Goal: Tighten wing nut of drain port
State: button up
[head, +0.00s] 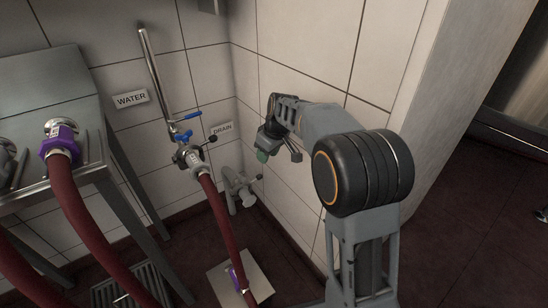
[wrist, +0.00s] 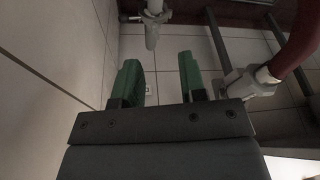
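The drain port (head: 241,190) is a grey pipe stub low on the tiled wall, below the DRAIN label (head: 222,129). A wing nut cannot be made out clearly on it. My gripper (head: 270,157) is in the air above and slightly right of the drain port in the head view. In the wrist view my gripper (wrist: 160,76) has its two green fingers spread apart with nothing between them. A pale vertical pipe end (wrist: 152,28), which may be the drain port, shows beyond the fingertips, apart from them.
A red hose (head: 220,222) hangs from a valve with blue handles (head: 188,137) left of my gripper. A metal fitting on a red hose (wrist: 250,82) lies right of the fingers. A steel table (head: 60,95) with hoses stands at left; a tiled wall (wrist: 50,60) is close at left.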

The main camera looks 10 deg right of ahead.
jog(key=shift+m, duration=0.7)
jog(key=shift+s+d+r, duration=0.15)
jog(key=shift+s+r, duration=0.05)
jog(key=shift+s, duration=0.45)
jog(key=shift+s+d+r, duration=0.2)
jog(key=shift+s, duration=0.5)
jog(key=shift+s+d+r, duration=0.15)
jog(key=shift+s+r, duration=0.05)
jog(key=shift+s, duration=0.45)
